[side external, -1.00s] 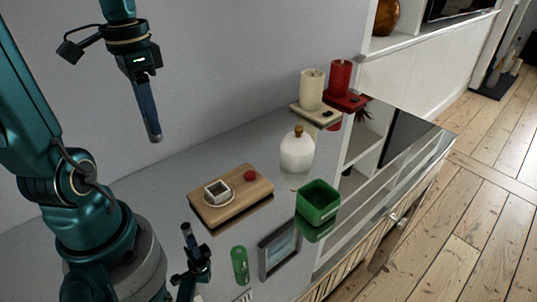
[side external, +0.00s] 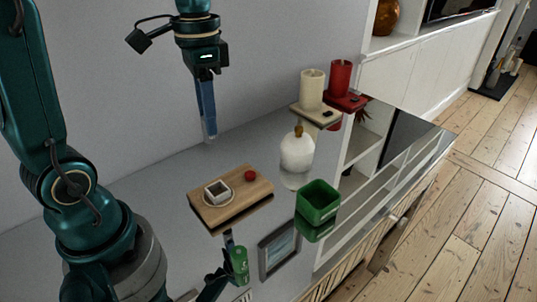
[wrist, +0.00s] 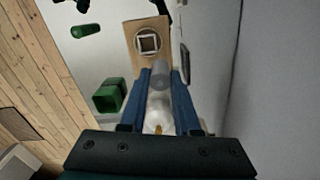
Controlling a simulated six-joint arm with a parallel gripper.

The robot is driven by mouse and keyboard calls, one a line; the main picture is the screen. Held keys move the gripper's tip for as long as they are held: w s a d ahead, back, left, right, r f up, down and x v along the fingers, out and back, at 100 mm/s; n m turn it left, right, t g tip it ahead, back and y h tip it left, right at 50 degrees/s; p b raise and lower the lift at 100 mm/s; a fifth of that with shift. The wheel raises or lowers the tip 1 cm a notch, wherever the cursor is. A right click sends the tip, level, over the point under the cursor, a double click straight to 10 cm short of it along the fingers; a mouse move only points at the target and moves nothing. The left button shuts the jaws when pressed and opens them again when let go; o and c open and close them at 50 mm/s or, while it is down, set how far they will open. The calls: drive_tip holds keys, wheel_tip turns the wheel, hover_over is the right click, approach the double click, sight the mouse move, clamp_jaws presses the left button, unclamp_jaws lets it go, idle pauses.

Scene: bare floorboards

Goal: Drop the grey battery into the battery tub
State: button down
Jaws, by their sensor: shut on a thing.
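The grey battery (wrist: 160,76) is a grey cylinder between the two blue fingers in the wrist view. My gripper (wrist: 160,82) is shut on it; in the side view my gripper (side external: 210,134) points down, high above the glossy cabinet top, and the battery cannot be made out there. The battery tub appears to be the green square open container (side external: 318,198), right of and below my gripper in the side view. The tub also shows left of the fingers in the wrist view (wrist: 107,98). Its inside looks empty, though its floor is only partly visible.
A white bottle (side external: 297,152) stands behind the tub. Cream (side external: 312,88) and red (side external: 340,78) candles stand farther back. A green cylinder (side external: 239,264) and a picture frame (side external: 278,248) are nearer.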

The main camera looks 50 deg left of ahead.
drive_tip(key=w+d+n, duration=0.1)
drive_tip(key=w+d+r+n, duration=0.1)
drive_tip(key=shift+w+d+n, duration=0.15)
drive_tip(key=shift+d+n, duration=0.05)
drive_tip(key=shift+n, duration=0.2)
drive_tip(key=w+d+r+n, duration=0.2)
drive_tip(key=w+d+r, duration=0.1)
drive_tip(key=w+d, duration=0.5)
drive_tip(key=w+d+f+m, duration=0.1)
drive_tip(key=d+f, duration=0.3)
drive_tip(key=d, duration=0.3)
drive_tip(key=shift+w+f+m, duration=0.25)
drive_tip(key=shift+f+m, duration=0.05)
drive_tip(key=shift+m, duration=0.1)
idle(0.4)
